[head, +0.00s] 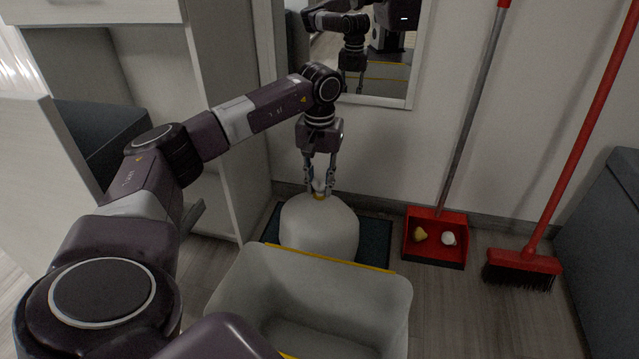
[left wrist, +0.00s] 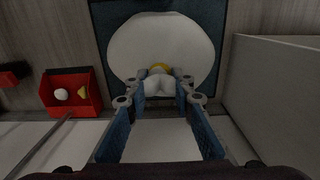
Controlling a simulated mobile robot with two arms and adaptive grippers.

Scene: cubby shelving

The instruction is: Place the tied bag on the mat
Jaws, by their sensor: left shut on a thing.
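The tied bag (head: 320,228) is a rounded white sack with a yellow tie at its neck. My left gripper (head: 319,190) points down and is shut on the bag's tied top. In the left wrist view the bag (left wrist: 160,42) lies beyond the fingertips, with its knotted neck between them. The dark mat (head: 375,238) is on the floor by the wall; the bag is over it, and its underside is hidden, so I cannot tell whether it touches the mat. The mat also shows in the left wrist view (left wrist: 215,12). My right gripper is not in view.
An open, empty-looking grey bin (head: 385,300) with a yellow edge stands in front of the mat. A red dustpan (head: 436,252) holding small scraps and a red broom (head: 522,265) are at the right. A white cabinet (head: 228,120) stands at the left, a mirror (head: 412,60) behind.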

